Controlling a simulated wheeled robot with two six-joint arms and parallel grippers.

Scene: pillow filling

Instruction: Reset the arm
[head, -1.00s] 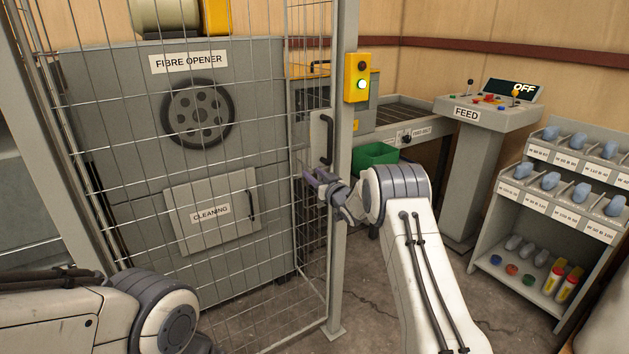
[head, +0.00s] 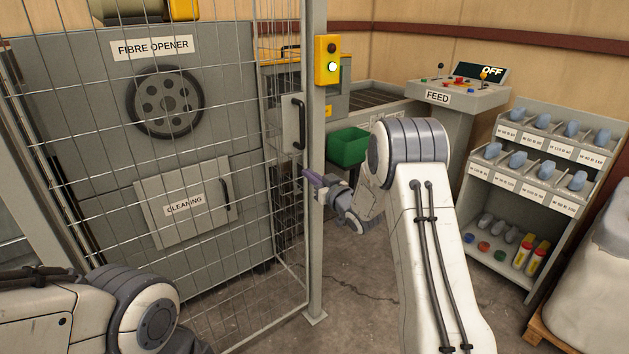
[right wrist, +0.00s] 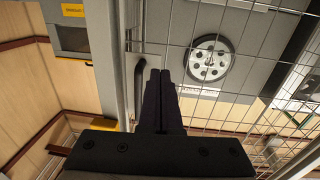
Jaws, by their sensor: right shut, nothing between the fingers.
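My right gripper (head: 310,178) is shut and empty, its dark fingers together beside the grey gate post (head: 316,230) in the head view. In the right wrist view the shut fingers (right wrist: 160,82) point at the wire mesh gate, just right of the dark door handle (right wrist: 138,88). That handle (head: 299,122) also shows on the gate's plate in the head view, above the gripper. My left arm shows at the lower left of the head view, but its gripper is out of view.
Behind the mesh stands the fibre opener with its cleaning hatch (head: 184,203). A yellow box with a lit lamp (head: 327,62) is on the post. A green bin (head: 348,147), the feed console (head: 457,95) reading OFF, and a rack (head: 530,150) stand right. Floor shows between post and rack.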

